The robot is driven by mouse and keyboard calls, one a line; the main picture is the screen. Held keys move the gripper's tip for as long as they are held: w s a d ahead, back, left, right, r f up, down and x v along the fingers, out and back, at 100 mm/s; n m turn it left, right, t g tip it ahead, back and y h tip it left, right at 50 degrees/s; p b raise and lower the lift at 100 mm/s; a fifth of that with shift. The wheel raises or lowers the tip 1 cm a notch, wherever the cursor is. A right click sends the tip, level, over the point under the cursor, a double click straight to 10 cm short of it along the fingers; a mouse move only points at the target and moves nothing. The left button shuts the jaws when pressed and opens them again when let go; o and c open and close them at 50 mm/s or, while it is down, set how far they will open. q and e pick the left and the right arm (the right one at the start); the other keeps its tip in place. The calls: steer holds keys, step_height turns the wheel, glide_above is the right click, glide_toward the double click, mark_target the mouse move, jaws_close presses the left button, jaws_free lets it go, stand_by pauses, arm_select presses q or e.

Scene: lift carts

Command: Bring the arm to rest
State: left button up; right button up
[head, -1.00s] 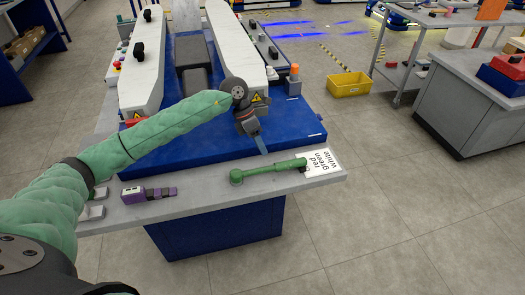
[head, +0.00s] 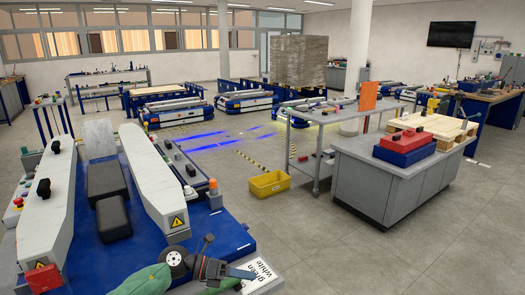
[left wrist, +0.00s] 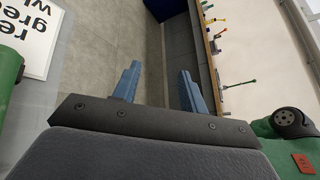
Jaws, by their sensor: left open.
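My left gripper (head: 228,272) is low in the head view, at the front of the blue lift cart (head: 228,238). In the left wrist view its two blue fingers (left wrist: 159,84) stand apart with nothing between them. The card also shows at the upper left of the left wrist view (left wrist: 26,40). My right gripper is in neither view.
A yellow bin (head: 269,184) stands on the floor beyond the cart. A grey cabinet (head: 372,185) with red and blue boxes on top is at the right, with a grey shelf cart (head: 322,125) behind it. The floor at the lower right is clear.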

arm_select(q)
step_height(320, 180, up, 6)
steer(key=d+n+t+h, duration=0.2)
steer(key=n+t+h, duration=0.1)
steer(key=n+t, duration=1.05)
steer(key=s+a+f+n+t+y+p, duration=0.3)
steer(key=a+f+n+y, duration=0.65)
steer(key=n+y, duration=0.85)
steer(key=s+a+f+n+g, duration=0.2)
steer(key=s+f+n+g, duration=0.6)
steer(key=s+f, duration=0.55)
steer(key=s+d+f+n+g+h, duration=0.1)
steer(key=s+g, duration=0.5)
steer(key=s, duration=1.1)
steer(key=shift+s+f+h, duration=0.3)
steer(key=shift+f+h, duration=0.1)
steer(key=shift+f, duration=0.25)
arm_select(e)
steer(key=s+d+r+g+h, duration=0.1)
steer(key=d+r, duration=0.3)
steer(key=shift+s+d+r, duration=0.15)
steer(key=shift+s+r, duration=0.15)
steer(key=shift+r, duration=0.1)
arm_select(q)
steer(key=shift+n+g, duration=0.25)
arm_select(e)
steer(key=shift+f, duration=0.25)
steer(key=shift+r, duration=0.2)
